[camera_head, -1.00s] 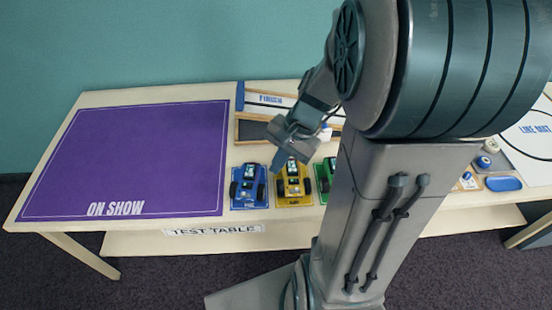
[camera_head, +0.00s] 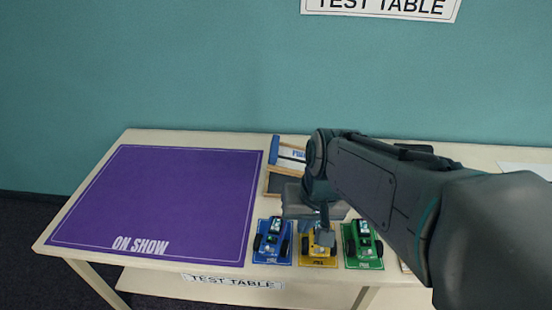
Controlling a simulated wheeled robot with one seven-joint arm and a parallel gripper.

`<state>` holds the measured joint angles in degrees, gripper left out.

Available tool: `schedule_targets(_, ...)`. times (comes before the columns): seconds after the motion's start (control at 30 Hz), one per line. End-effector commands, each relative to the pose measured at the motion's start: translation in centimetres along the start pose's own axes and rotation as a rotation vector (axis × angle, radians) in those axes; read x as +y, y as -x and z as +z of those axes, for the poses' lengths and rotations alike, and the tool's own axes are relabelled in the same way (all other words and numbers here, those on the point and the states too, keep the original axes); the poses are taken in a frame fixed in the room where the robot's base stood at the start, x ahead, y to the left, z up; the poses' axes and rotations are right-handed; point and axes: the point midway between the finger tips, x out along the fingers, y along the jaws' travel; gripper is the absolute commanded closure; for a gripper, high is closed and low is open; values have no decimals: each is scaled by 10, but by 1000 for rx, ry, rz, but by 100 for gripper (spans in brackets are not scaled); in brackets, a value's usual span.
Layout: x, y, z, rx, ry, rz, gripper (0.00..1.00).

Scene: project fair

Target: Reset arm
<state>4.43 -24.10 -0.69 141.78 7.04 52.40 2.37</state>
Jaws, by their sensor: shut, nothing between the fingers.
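My gripper (camera_head: 325,232) hangs over the test table, pointing down above the yellow car (camera_head: 318,252). It is shut with nothing in it. It covers part of the yellow car; I cannot tell the exact height between them. My arm reaches in from the right and hides much of the table's right side. A blue car (camera_head: 272,242) stands to the left of the yellow one, and a green car (camera_head: 362,243) to the right, each on a mat of its own colour.
A purple mat (camera_head: 160,200) marked "ON SHOW" lies empty on the left of the table (camera_head: 130,138). Behind the cars is a ramp-like piece (camera_head: 290,155) with a dark board (camera_head: 282,187), partly hidden by my arm. A "TEST TABLE" sign (camera_head: 385,8) hangs on the wall.

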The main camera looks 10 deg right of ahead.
Motion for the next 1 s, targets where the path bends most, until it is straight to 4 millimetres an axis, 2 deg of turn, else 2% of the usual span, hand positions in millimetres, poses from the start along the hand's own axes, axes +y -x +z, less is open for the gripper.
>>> schedule_targets(0.43, 0, 2, 1, 10, 18, 6, 100)
schedule_targets(0.7, -2, 20, 11, 105, 196, 66, 100)
schedule_targets(1.0, -2, 22, 12, 115, 218, 76, 100)
